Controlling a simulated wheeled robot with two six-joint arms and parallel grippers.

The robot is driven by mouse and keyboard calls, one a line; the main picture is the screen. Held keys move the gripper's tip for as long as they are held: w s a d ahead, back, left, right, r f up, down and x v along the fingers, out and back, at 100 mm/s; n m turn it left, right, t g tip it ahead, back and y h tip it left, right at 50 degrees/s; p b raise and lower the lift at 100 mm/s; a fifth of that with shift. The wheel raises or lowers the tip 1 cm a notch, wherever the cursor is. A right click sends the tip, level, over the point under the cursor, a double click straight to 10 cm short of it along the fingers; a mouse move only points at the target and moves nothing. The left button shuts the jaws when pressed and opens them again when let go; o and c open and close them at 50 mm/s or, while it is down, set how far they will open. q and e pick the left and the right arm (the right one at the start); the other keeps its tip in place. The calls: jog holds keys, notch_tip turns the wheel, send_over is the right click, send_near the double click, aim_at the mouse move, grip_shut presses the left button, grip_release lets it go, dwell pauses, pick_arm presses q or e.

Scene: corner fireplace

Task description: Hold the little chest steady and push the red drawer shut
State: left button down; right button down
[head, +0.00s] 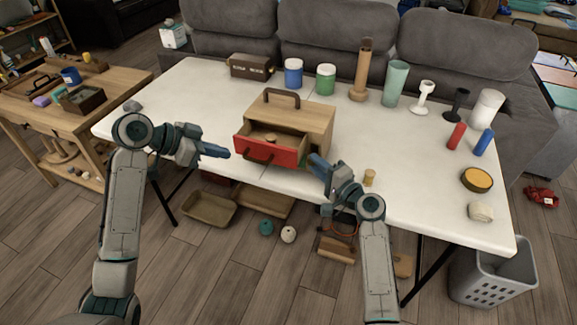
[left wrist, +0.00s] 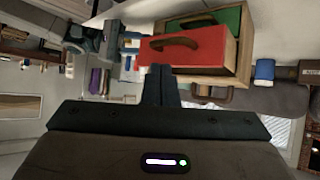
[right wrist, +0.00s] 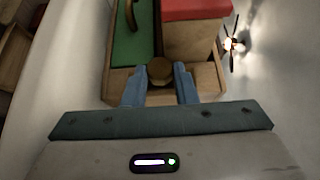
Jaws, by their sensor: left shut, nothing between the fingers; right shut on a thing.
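The little wooden chest (head: 313,117) with a dark top handle stands on the white table. Its red drawer (head: 285,155) sticks out toward me, open; it also shows in the left wrist view (left wrist: 200,48). Below it is a green drawer front, seen in the left wrist view (left wrist: 231,20). My left gripper (head: 228,153) is shut and empty, its tips close to the left end of the red drawer front; touching is unclear. My right gripper (head: 313,159) is at the chest's front right. Its fingers close around a round wooden knob (right wrist: 160,70) on the chest.
A blue jar (head: 293,73), a green jar (head: 326,79), a dark box (head: 251,66) and several vases and cups line the table's back. A small cork-like piece (head: 369,177) stands right of my right gripper. The table's left part is mostly clear.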

pick_arm(q)
jog(key=s+d+f+n+t+h, duration=0.5)
jog(key=d+n, duration=0.3)
jog(key=n, duration=1)
jog(key=s+a+f+n+t+y, duration=0.3)
jog(key=n+t+y, duration=0.15)
jog(key=n, duration=0.85)
jog(key=s+a+f+n+t+y, duration=0.25)
jog(key=s+n+t+y, duration=0.2)
jog(key=n, duration=0.85)
jog(key=x, duration=1.4)
jog(key=shift+w+r, duration=0.15)
jog(key=shift+r, duration=0.15)
